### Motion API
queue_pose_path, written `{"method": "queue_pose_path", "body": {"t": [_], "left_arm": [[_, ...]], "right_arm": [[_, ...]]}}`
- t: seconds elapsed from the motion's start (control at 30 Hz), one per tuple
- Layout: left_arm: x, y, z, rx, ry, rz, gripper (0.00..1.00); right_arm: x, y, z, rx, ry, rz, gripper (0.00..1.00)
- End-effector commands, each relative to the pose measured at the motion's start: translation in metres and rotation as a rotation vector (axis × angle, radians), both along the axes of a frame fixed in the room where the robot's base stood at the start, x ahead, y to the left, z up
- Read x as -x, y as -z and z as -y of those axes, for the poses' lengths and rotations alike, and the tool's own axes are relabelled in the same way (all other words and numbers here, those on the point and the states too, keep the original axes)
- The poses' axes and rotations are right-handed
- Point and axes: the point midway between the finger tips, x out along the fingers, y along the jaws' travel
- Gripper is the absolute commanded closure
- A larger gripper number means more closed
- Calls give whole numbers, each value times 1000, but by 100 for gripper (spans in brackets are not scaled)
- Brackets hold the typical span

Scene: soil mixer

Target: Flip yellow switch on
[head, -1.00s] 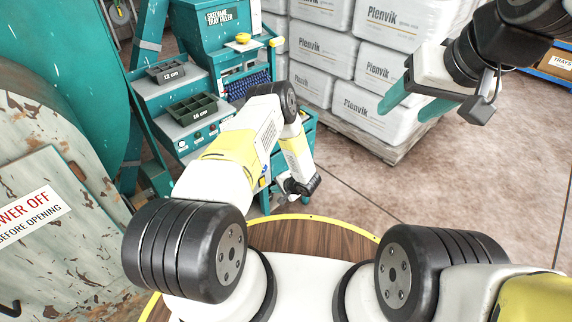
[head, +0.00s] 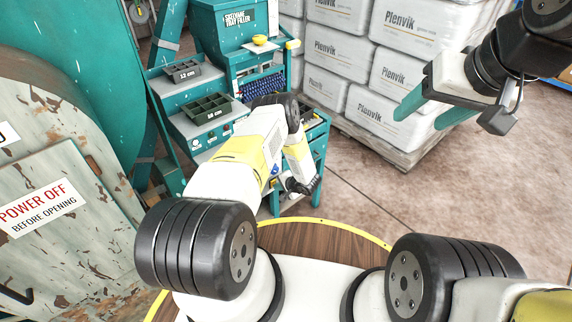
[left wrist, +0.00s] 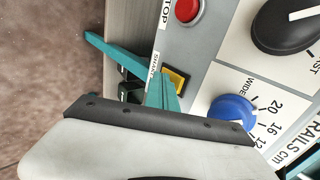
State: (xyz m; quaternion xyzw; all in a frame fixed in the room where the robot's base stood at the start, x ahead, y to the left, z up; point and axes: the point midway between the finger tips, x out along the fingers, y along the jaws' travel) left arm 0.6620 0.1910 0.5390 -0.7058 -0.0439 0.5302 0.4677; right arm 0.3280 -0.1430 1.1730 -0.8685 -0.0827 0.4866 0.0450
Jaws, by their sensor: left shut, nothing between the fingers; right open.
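In the head view my left arm reaches to the teal machine (head: 240,22), and the switch is not visible there. My right gripper (head: 420,119) is open and empty, held up at the right, away from the machine.
On the panel, a red STOP button (left wrist: 187,9), a black knob (left wrist: 287,24) and a blue knob (left wrist: 232,110) surround the switch. Trays (head: 208,108) sit on the machine's shelves. White Plenvik bags (head: 340,52) are stacked behind. Brown floor at the right is clear.

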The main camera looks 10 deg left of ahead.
Motion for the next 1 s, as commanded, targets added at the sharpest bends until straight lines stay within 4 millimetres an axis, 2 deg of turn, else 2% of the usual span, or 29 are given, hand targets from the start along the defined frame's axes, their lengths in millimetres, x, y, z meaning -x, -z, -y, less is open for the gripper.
{"method": "queue_pose_path", "body": {"t": [0.23,0.5,0.87,1.0], "left_arm": [[0,-3,-1,-1,-1,0,100],[0,-15,0,-1,1,0,100],[0,-16,0,-1,0,-1,100],[-2,-17,6,0,1,-1,100]], "right_arm": [[0,0,0,0,0,0,41],[0,0,0,0,0,0,41],[0,0,0,0,0,0,41],[0,0,0,0,0,0,41]]}}
